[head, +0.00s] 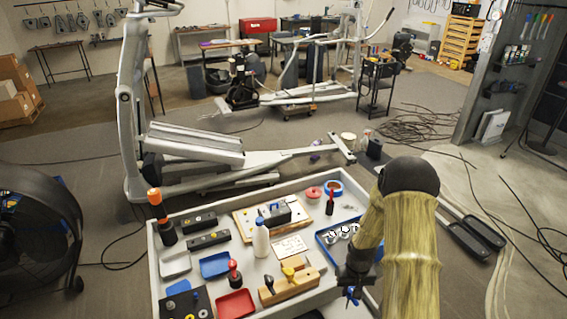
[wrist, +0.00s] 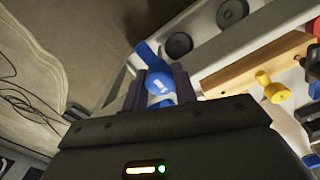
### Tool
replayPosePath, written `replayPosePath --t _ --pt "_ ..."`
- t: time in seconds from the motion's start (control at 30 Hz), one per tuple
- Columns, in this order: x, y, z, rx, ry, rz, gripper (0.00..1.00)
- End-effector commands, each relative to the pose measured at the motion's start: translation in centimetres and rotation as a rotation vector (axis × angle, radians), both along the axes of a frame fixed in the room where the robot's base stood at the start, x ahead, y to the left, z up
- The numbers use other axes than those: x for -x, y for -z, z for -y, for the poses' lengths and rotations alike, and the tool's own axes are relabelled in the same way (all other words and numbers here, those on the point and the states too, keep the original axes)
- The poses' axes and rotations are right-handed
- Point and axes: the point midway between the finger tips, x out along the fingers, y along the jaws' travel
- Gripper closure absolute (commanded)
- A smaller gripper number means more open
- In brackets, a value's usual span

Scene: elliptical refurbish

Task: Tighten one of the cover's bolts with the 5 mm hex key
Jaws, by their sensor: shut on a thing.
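My gripper (wrist: 160,88) is shut on a blue-handled tool (wrist: 158,84) with a small white mark too blurred to read. It appears to be the hex key, but its shaft and tip cannot be made out. In the head view my gripper (head: 353,283) hangs at the front right of the workbench, with a bit of blue (head: 353,293) below it. A wooden holder (head: 293,288) with a yellow-handled and a black-handled tool stands to its left. The grey elliptical machine (head: 190,140) stands beyond the bench. I cannot make out the cover or its bolts.
A large fan (head: 35,235) stands at left. Cables (head: 420,122) lie on the floor at right.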

Motion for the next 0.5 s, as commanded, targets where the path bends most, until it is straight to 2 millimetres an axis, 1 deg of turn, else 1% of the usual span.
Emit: replayPosePath --t 0.03,0.17,0.27,0.37,0.4,0.47,0.5 --pt "-1.1 -0.9 -1.3 -0.001 -0.007 0.010 1.00" --pt "-3.0 -2.7 -3.6 -0.001 -0.002 0.012 1.00" --pt "-4.6 -4.3 -5.8 -0.001 0.005 0.012 1.00" --pt "-6.6 -6.3 -8.4 -0.002 0.012 0.014 1.00" --pt "-7.6 -7.2 -9.7 -0.003 0.013 0.015 1.00" --pt "-9.0 -8.5 -11.5 -0.002 0.019 0.014 1.00" --pt "-9.9 -9.5 -12.7 -0.003 0.022 0.014 1.00"
